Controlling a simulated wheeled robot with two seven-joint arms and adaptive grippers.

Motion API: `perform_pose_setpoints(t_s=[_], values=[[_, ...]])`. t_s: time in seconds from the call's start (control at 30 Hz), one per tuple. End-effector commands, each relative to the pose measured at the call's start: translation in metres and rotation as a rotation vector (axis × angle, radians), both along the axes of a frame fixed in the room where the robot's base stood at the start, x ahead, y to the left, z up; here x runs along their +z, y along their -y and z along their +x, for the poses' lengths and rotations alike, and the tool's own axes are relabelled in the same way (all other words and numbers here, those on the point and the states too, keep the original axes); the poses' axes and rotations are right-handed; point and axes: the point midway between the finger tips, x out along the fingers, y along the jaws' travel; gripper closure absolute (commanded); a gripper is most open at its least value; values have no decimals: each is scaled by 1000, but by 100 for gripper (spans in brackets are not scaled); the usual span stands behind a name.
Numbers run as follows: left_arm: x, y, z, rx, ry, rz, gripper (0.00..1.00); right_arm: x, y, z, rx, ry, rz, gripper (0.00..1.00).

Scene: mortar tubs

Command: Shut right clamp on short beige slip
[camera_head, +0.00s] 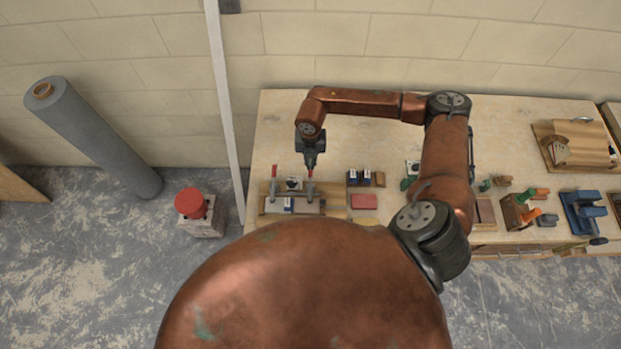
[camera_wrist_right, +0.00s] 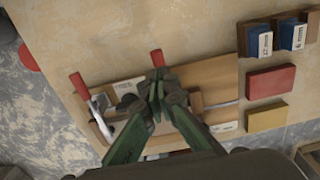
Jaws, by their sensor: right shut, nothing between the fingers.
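My right gripper (camera_head: 311,162) reaches down over the wooden clamp board (camera_head: 335,198) at the left end of the bench. In the right wrist view, its green fingers (camera_wrist_right: 156,88) are shut and empty. The right clamp's red handle (camera_wrist_right: 157,58) stands just beyond the fingertips; whether they touch it I cannot tell. The left clamp's red handle (camera_wrist_right: 78,86) is apart from the gripper, with a metal arm below it. My fingers hide most of the right clamp. I cannot make out the short beige slip with certainty. My left gripper is not in view.
In the right wrist view, two blue labelled boxes (camera_wrist_right: 258,42), a red block (camera_wrist_right: 271,81) and a yellow block (camera_wrist_right: 267,117) lie right of the clamps. A red-topped object (camera_head: 191,204) stands on the floor left of the bench. The bench top (camera_head: 283,125) behind the board is clear.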

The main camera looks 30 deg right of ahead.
Motion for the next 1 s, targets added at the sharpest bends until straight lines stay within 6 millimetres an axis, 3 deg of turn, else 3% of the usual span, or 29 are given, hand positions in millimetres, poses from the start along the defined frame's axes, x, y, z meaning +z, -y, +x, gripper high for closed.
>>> perform_pose_setpoints(t_s=[0.17, 0.8, 1.0], values=[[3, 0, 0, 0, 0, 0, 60, 4, 0, 0, 0, 1, -1, 100], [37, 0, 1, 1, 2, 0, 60, 63, 0, 0, 0, 1, 0, 100], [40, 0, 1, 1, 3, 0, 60, 72, 0, 0, -1, 0, 0, 100]])
